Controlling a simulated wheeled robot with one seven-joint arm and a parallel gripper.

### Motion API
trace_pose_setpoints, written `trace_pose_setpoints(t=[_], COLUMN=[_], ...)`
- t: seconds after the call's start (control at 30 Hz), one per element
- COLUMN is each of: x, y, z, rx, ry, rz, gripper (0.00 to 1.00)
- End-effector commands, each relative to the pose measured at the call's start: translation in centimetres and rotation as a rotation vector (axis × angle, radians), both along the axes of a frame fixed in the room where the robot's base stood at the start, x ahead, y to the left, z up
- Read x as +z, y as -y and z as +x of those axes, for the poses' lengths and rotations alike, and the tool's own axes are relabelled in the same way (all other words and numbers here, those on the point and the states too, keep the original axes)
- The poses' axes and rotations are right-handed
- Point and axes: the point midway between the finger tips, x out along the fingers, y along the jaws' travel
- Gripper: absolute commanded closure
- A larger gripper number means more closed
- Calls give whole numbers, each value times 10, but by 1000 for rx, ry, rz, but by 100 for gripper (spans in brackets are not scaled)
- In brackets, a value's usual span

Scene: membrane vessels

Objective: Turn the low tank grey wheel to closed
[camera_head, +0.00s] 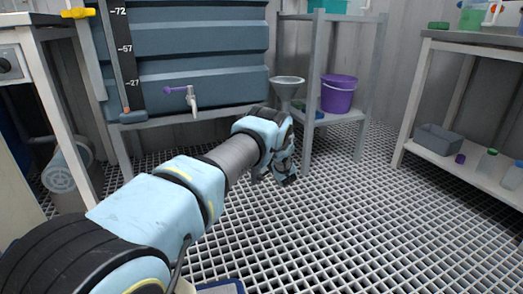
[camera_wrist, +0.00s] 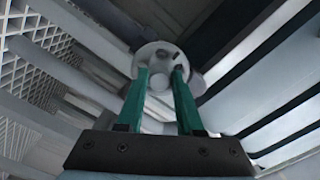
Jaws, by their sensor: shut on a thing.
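A pale grey round wheel (camera_wrist: 158,54) with a knob-like centre shows in the wrist view, under the tank's framework. My gripper (camera_wrist: 160,72) has its two teal fingers on either side of the wheel's central part and is shut on it. A small dark mark sits near the wheel's top edge. In the head view the blue tank (camera_head: 190,60) stands at the back on a grey frame. My gripper is at the end of my arm by the tank's lower right corner, mostly hidden by the wrist. The grey wheel is hidden there.
A tap with a purple handle (camera_head: 176,90) juts from the tank's front. A funnel (camera_head: 287,82) and a purple bucket (camera_head: 338,94) are by the rack to the right. A workbench (camera_head: 465,42) stands at far right. The grating floor (camera_head: 340,225) is open.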

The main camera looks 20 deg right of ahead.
Motion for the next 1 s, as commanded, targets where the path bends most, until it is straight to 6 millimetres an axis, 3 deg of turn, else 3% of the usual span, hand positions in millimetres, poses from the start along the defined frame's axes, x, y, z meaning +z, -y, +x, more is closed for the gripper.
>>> trace_pose_setpoints(t=[0.6, 0.63, 0.87, 1.0], x=[-1, -1, -1, 0], y=[0, 0, 0, 0], z=[-1, -1, 0, 0], rx=[1, 1, 0, 0], ry=[-7, -7, -7, -7], rz=[42, 42, 40, 40], gripper=[100, 62, 36, 34])
